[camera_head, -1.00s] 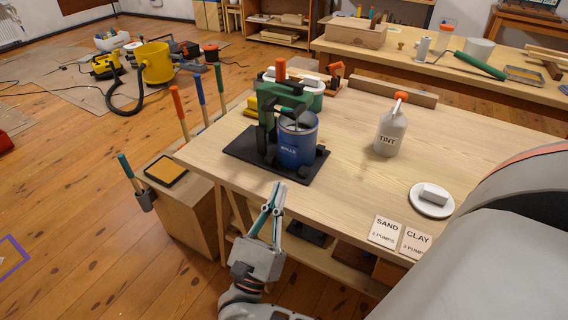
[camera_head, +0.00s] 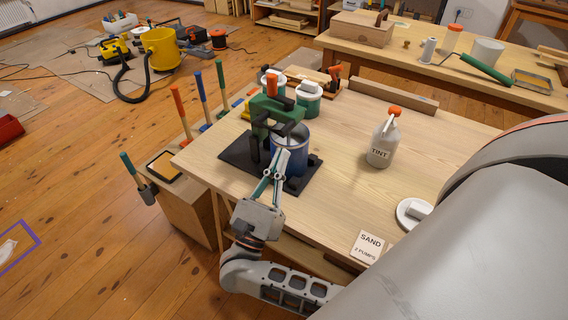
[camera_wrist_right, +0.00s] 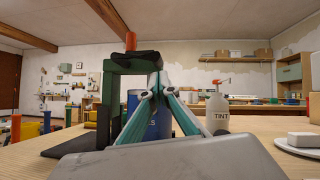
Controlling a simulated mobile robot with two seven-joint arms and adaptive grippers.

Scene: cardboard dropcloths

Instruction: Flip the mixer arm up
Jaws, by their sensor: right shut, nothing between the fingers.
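The green mixer (camera_head: 278,108) stands on a black base (camera_head: 236,150) on the wooden table. Its arm lies level over the blue can (camera_head: 299,146), and an orange knob (camera_head: 272,86) sits on top. My right gripper (camera_head: 281,156) is shut and empty. Its tips point up, in front of the can in the head view and hiding part of it. In the right wrist view, the closed fingertips (camera_wrist_right: 157,82) meet just below the mixer's green arm (camera_wrist_right: 134,64); I cannot tell whether they touch. The blue can (camera_wrist_right: 151,118) shows behind the fingers. My left gripper is not in view.
A white tint bottle (camera_head: 383,142) with an orange cap stands right of the mixer. Green-and-white tubs (camera_head: 309,97) stand behind it. A sand card (camera_head: 368,246) and a white dish (camera_head: 408,222) lie near the front right. The table between mixer and bottle is clear.

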